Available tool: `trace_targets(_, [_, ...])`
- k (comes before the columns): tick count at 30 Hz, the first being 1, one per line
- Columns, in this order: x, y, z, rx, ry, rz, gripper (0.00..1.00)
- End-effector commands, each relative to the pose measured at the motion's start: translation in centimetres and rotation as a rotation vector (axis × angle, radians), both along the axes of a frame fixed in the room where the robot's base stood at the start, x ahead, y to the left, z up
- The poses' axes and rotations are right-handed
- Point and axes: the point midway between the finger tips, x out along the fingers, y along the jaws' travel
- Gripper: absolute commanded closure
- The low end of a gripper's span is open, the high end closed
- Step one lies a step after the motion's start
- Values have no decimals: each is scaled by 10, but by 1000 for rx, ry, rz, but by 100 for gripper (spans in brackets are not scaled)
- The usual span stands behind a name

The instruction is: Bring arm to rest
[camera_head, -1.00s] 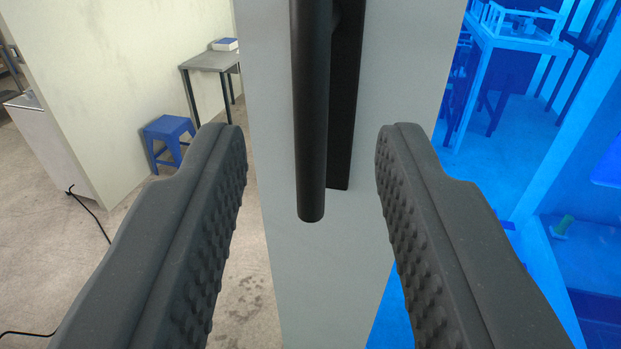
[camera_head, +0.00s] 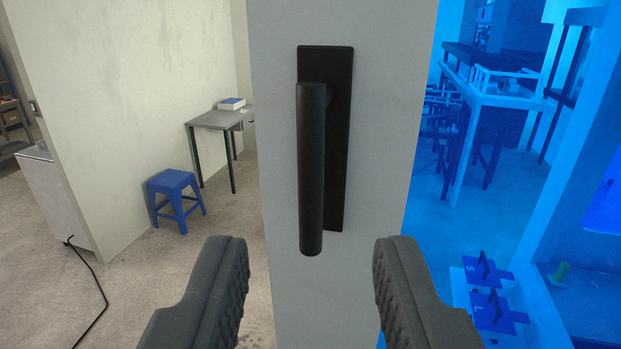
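My gripper (camera_head: 311,245) is open and empty. Its two dark, ribbed fingers stand wide apart at the bottom of the view, one on each side of a grey door post. A black door handle (camera_head: 311,170) hangs straight down on a black backplate (camera_head: 337,140) fixed to the grey door post (camera_head: 385,90). The whole handle is in view. The fingers appear short of it and do not touch it.
To the left are a pale wall (camera_head: 120,90), a blue stool (camera_head: 175,188) and a small grey table (camera_head: 215,120) on a concrete floor. To the right, blue-tinted glazing (camera_head: 440,230) shows machinery and plates marked S and L (camera_head: 490,308).

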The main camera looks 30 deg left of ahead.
Motion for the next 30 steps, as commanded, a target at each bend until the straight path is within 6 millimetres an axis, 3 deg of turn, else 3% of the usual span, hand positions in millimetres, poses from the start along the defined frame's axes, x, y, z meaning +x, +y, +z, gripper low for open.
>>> trace_targets(18, [89,48,-2,-4,8,0,66])
trace_targets(30, [112,60,0,-1,3,1,66])
